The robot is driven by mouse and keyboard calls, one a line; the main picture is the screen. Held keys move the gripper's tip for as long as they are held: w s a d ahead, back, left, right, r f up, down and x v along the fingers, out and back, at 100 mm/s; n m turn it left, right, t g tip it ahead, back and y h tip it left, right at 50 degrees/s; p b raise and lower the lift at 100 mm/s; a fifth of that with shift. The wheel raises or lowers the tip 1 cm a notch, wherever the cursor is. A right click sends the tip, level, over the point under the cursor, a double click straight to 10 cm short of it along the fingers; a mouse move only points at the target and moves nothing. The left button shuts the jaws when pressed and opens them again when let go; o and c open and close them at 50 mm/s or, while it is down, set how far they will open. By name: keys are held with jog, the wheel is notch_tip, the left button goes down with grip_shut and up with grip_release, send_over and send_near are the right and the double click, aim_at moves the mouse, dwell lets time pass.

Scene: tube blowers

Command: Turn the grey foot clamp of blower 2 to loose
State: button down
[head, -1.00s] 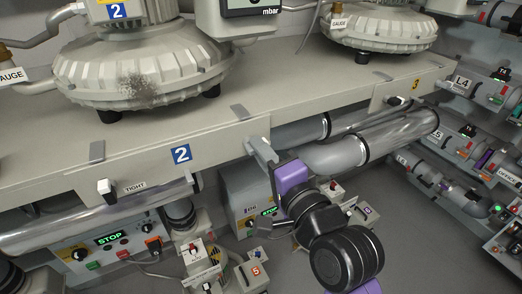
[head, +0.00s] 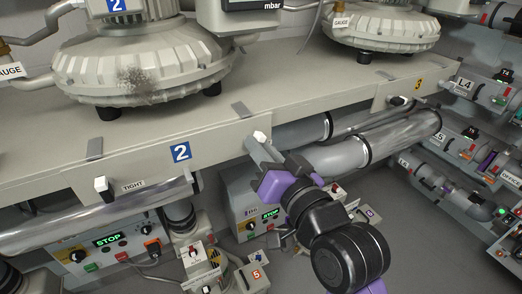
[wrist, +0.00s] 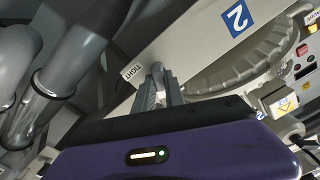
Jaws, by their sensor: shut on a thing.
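Blower 2 (head: 140,66) stands on the bench, with a blue number 2 plate (head: 181,153) on the bench front. My gripper (head: 262,147) is at the bench front, right of that plate, with its fingers shut on the grey foot clamp. A pale end of the clamp (head: 260,136) shows above the fingers in the head view; the fingers hide most of the rest. In the wrist view, the clamp's rounded grey end (wrist: 157,68) shows at the fingertips (wrist: 160,82), beside a TIGHT label (wrist: 133,73).
Another clamp (head: 101,187) with its own TIGHT label sits at the left of the bench front. Large grey pipes (head: 345,150) run behind and right of my gripper. A control box (head: 245,212) and valves stand below. Blower 3's clamp (head: 398,101) is farther right.

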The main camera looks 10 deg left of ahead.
jog(key=n+b, duration=0.1)
jog(key=n, duration=0.4)
jog(key=shift+s+a+b, duration=0.1)
jog(key=shift+a+b, duration=0.05)
jog(key=shift+b, duration=0.2)
jog(key=shift+n, duration=0.3)
jog(key=c, duration=1.4)
grip_release()
jog(key=shift+s, duration=0.1)
jog(key=b+v, duration=0.1)
jog(key=v, duration=0.6)
jog(key=shift+s+d, duration=0.25)
jog(key=shift+s, duration=0.05)
